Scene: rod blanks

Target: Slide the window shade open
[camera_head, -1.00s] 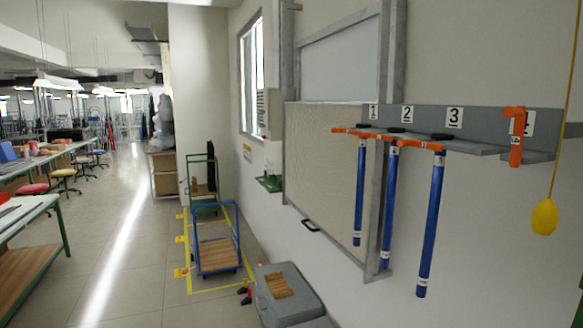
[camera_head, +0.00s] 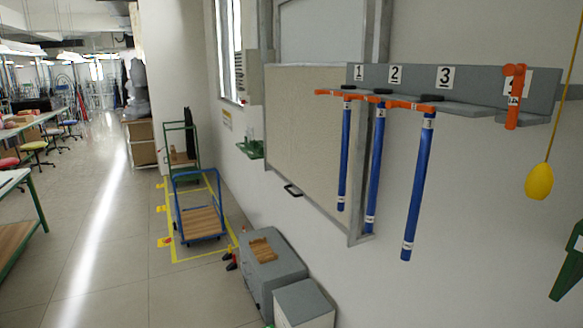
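The window shade (camera_head: 312,125) is a beige panel in a grey metal frame on the right wall. It covers the lower part of the window, and a pale pane (camera_head: 322,35) shows above it. A dark handle (camera_head: 293,190) sits at the shade's bottom edge. Blue rods with orange tops hang in front of the shade's right side. Neither of my grippers is in view.
A grey rack (camera_head: 470,90) numbered 1 to 3 holds the blue rods (camera_head: 417,185). A yellow pull (camera_head: 539,181) hangs at right. Grey cabinets (camera_head: 270,285) stand below the shade. A blue cart (camera_head: 200,212) stands on the floor, with open floor at left.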

